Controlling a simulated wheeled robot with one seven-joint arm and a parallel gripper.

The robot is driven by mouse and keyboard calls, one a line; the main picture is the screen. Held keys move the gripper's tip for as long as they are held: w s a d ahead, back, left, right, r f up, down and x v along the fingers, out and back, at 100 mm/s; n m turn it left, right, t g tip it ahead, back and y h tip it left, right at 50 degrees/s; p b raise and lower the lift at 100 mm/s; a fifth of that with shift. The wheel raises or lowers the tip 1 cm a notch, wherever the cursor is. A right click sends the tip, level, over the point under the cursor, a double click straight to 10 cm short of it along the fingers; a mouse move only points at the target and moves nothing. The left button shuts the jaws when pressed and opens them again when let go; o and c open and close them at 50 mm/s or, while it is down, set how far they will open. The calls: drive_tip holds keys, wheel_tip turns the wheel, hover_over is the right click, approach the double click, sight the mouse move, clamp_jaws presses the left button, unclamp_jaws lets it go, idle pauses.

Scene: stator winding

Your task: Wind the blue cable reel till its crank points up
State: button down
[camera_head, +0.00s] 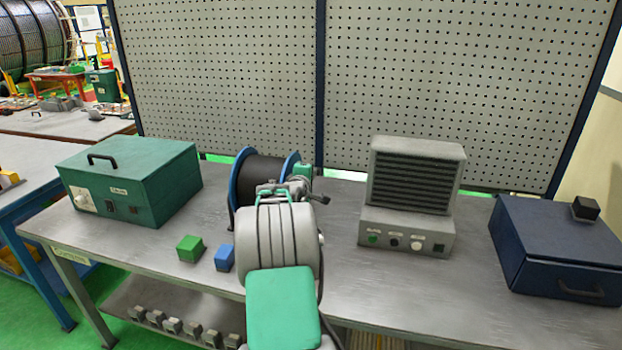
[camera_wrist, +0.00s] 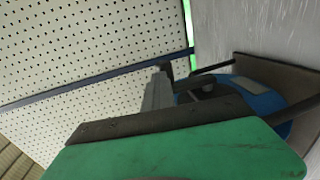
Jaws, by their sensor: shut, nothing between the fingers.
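The blue cable reel (camera_head: 237,181) stands on the grey workbench, wound with black cable (camera_head: 263,172). My arm covers its lower front. My gripper (camera_head: 300,188) is at the reel's right side, close to its right flange, and looks shut and empty. A small dark end (camera_head: 324,199) sticks out to the right there; I cannot tell if it belongs to the crank. In the wrist view the reel's blue rim (camera_wrist: 262,98) shows beyond a large green surface. A grey bar (camera_wrist: 158,92) with a dark tip stands beside the reel; I cannot tell if it is the crank.
A green box (camera_head: 150,180) stands on the bench (camera_head: 120,250) at left. Green (camera_head: 189,248) and blue (camera_head: 225,258) blocks lie left of my arm. A grey vented unit (camera_head: 412,190) and a navy case (camera_head: 560,245) stand at right. Pegboard (camera_head: 220,70) rises behind.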

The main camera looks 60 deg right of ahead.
drive_tip(key=shift+w+d+f, duration=0.2)
idle(0.5)
drive_tip(key=shift+r, duration=0.1)
